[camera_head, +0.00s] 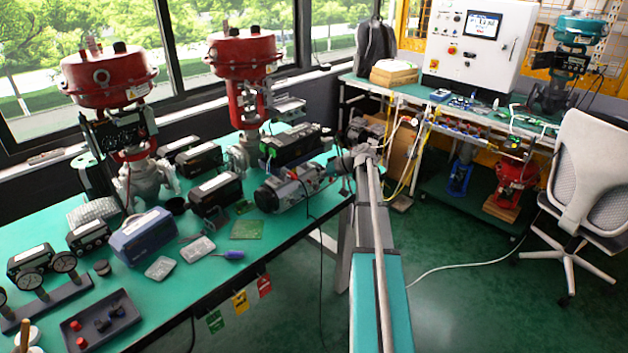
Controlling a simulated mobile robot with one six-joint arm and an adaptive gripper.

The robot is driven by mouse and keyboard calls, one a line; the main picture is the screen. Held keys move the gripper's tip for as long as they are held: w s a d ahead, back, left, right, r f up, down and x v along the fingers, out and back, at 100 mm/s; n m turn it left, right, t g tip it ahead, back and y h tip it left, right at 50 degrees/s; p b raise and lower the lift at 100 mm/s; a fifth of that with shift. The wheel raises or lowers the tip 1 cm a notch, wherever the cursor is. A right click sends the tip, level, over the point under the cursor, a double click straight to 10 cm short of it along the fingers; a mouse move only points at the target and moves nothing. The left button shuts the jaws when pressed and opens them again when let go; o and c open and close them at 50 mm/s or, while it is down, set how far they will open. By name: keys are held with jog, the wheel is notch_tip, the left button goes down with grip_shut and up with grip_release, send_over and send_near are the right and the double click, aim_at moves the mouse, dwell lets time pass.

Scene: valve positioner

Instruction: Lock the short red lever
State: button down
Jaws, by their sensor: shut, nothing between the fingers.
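I cannot make out the short red lever for certain. A small red part (309,172) shows by the far end of the grey cylindrical actuator (282,194) on the green bench (262,262). My gripper (345,166) is at the end of my outstretched arm, near the bench's right end. It is small and dark here, shut with nothing in it, and its gap to the red part is hard to judge.
Two red-topped valves (110,75) (243,52) stand at the back of the bench. A white chair (595,175) stands right. The floor right of my arm is mostly clear.

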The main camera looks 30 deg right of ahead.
jog(key=shift+d+f+y+b, duration=0.15)
jog(key=shift+f+y+b, duration=0.2)
jog(key=shift+y+b, duration=0.25)
dwell(0.3)
jog(key=shift+d+f+m+b, duration=0.1)
jog(key=shift+f+m+b, duration=0.25)
jog(key=shift+b, duration=0.2)
dwell(1.1)
jog(key=shift+r, duration=0.2)
dwell(0.4)
jog(key=shift+r+p, duration=0.6)
jog(key=shift+p, duration=0.25)
jog(key=shift+w+r, duration=0.1)
jog(key=w+d+r+p+v, duration=0.1)
jog(key=w+p+v, duration=0.1)
jog(key=p+v, duration=0.5)
jog(key=v, duration=0.5)
jog(key=shift+s+d+r+p, duration=0.15)
jog(key=shift+d+r+p, duration=0.1)
jog(key=shift+r+p, duration=0.1)
